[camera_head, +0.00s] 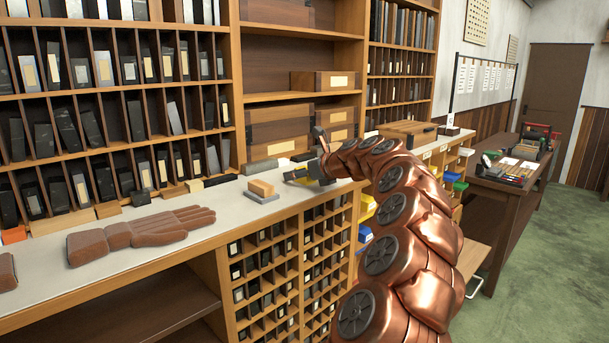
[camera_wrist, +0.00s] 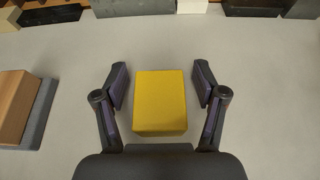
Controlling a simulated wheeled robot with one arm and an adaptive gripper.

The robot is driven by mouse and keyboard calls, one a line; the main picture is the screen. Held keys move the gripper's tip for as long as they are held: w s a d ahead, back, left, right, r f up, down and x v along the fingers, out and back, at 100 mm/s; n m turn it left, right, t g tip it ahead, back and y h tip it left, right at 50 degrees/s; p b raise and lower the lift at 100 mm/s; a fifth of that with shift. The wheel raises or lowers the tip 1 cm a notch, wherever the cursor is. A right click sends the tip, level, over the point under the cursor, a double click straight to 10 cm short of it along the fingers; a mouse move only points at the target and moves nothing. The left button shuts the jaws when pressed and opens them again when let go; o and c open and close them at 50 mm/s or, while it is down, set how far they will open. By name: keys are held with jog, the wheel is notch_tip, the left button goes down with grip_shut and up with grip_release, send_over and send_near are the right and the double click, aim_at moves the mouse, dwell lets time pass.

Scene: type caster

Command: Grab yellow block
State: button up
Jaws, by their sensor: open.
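The yellow block (camera_wrist: 160,102) lies on the pale worktop, in the middle of the wrist view. My gripper (camera_wrist: 160,78) is open, with one dark finger to the left and one to the right of the block. A gap of bare worktop shows between each finger and the block's sides. In the head view my gripper (camera_head: 303,172) is low over the worktop at the end of my copper-coloured arm. Only a bit of yellow shows there, and the block is mostly hidden.
A wooden block on a grey base (camera_head: 262,189) stands just left of my gripper. A brown glove-like hand (camera_head: 150,232) lies further left on the worktop. Several dark and tan blocks line the back edge, below tall shelves (camera_head: 110,100). The worktop's front edge is close.

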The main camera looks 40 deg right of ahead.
jog(key=shift+c, duration=0.4)
jog(key=c, duration=1.2)
jog(key=shift+r, duration=0.15)
